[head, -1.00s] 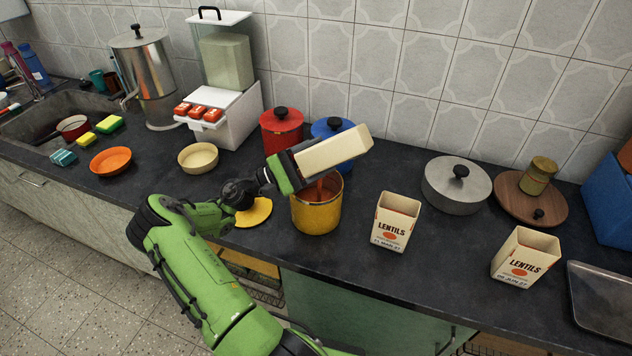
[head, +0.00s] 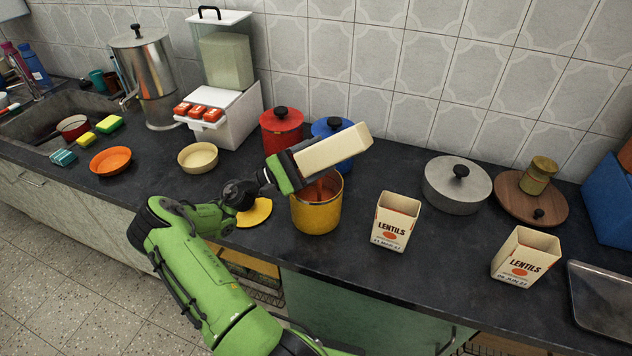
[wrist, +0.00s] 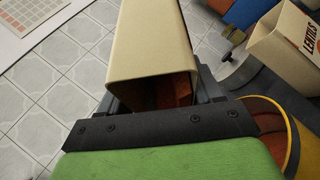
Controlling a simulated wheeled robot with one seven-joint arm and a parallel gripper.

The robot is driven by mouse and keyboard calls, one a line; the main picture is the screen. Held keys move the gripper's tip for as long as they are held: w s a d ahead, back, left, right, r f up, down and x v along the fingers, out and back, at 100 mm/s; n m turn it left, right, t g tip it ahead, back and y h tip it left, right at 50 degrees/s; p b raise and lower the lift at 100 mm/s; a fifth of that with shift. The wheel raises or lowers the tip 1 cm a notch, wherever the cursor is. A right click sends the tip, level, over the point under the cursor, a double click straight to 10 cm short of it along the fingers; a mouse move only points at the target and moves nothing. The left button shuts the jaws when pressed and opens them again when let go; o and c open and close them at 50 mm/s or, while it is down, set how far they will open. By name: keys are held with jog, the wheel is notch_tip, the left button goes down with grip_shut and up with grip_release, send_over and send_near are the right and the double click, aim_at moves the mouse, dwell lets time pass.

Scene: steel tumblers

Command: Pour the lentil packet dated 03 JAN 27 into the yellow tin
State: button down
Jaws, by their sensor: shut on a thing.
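My gripper (head: 290,172) is shut on a cream lentil packet (head: 333,149) and holds it tilted over the yellow tin (head: 317,216). The packet's date is not visible. Orange-red lentils show below the packet at the tin's mouth. In the wrist view the held packet (wrist: 150,45) shows its open end with reddish lentils inside, and part of the yellow tin (wrist: 290,150) is at the right. Two other open packets labelled LENTILS stand upright: one (head: 396,220) right of the tin, its date seeming to read 11 MAR 27, and one (head: 525,257) farther right, seeming to read 08 JUN 27.
A yellow lid (head: 254,212) lies left of the tin. A red tin (head: 282,130) and a blue tin (head: 333,127) stand behind. A grey lidded pot (head: 456,186) and a round wooden board (head: 548,207) are at the right. The counter between the two standing packets is clear.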

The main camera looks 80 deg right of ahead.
jog(key=shift+w+n+g+h+b, duration=0.3)
jog(key=shift+n+h, duration=0.2)
jog(key=shift+h, duration=0.2)
jog(key=shift+w+a+n+g+h+b, duration=0.1)
jog(key=shift+w+n+g+h+b, duration=0.1)
jog(key=shift+n+g+h+b, duration=0.5)
dwell(1.1)
jog(key=shift+t, duration=0.3)
jog(key=shift+s+r+m+t+y+p, duration=0.25)
jog(key=shift+m+t+y+p, duration=0.15)
jog(key=shift+m+y+p, duration=0.3)
jog(key=shift+s+f+m+t+y+p, duration=0.25)
jog(key=shift+m+t+y+p, duration=0.25)
jog(key=shift+y, duration=0.3)
